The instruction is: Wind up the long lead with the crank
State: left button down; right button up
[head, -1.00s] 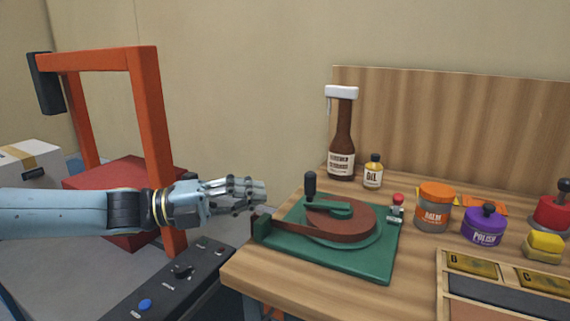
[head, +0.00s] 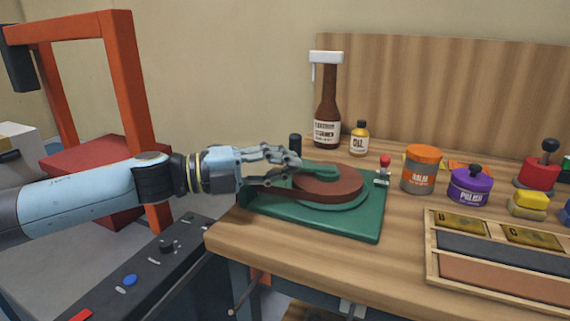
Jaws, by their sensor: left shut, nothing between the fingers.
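A green winder base (head: 345,221) lies on the near left part of the wooden bench. The brown lead (head: 342,186) is coiled on its round reel, and a brown stretch of it runs left from the coil. The green crank arm (head: 322,170) lies across the top of the coil, with an upright black handle (head: 295,142) at its left end. My left gripper (head: 294,160) is shut and empty, reaching in from the left. Its fingertips overlap the lower part of the handle in the picture; I cannot tell if they touch. My right gripper is out of view.
A brown bottle (head: 326,105) and small oil bottle (head: 359,139) stand behind the winder. An orange-lidded jar (head: 422,170), purple polish tin (head: 470,185) and wooden tray (head: 431,257) are to the right. A black control panel (head: 150,268) is below my left arm.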

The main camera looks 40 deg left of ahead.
pick_arm(q)
jog(key=shift+w+a, duration=0.65)
jog(key=shift+w, duration=0.2)
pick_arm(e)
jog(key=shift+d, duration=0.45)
pick_arm(q)
jog(key=shift+f, duration=0.1)
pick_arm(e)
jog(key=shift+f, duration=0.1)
